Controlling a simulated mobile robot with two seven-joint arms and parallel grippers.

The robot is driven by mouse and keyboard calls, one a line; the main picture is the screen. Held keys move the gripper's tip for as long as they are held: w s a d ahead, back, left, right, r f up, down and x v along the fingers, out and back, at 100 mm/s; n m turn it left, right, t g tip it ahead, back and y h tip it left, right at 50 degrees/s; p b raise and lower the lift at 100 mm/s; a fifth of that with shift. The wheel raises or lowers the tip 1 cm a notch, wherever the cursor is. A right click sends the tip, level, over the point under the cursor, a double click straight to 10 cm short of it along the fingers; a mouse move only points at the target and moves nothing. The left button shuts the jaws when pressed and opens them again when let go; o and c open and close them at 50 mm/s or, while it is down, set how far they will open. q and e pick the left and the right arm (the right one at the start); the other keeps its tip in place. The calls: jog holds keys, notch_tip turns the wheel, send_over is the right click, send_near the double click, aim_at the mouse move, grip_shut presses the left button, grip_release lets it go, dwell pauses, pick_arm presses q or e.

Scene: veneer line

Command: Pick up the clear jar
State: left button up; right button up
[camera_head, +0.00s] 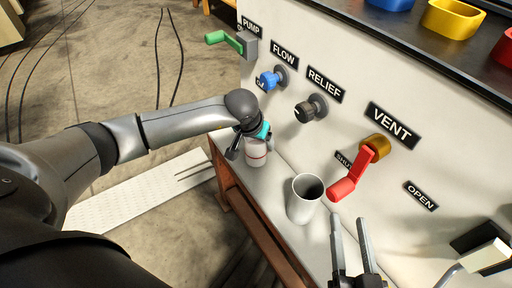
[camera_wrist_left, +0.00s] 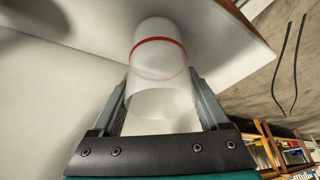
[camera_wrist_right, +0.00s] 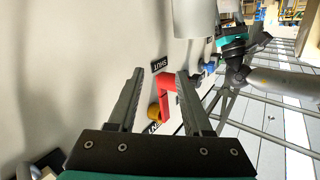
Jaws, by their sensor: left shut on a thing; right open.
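The clear jar (camera_head: 257,154) has a red line around it and is upright at the far left end of the white ledge. My left gripper (camera_head: 246,147) is shut on it, with one finger on each side. In the left wrist view the jar (camera_wrist_left: 160,65) sits between the fingers of my left gripper (camera_wrist_left: 160,95). I cannot tell whether its base touches the ledge. My right gripper (camera_head: 350,221) is open and empty at the near end of the ledge; its two fingers (camera_wrist_right: 160,73) stand apart in the right wrist view.
A white cup (camera_head: 304,200) stands on the ledge (camera_head: 284,181) between my grippers. Above are a red vent lever (camera_head: 358,172), a black relief knob (camera_head: 308,109), a blue flow knob (camera_head: 271,80) and a green pump handle (camera_head: 224,40). Coloured bins (camera_head: 452,17) sit on top.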

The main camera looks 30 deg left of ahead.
pick_arm(q)
jog(key=c, duration=0.4)
jog(key=shift+r, duration=0.1)
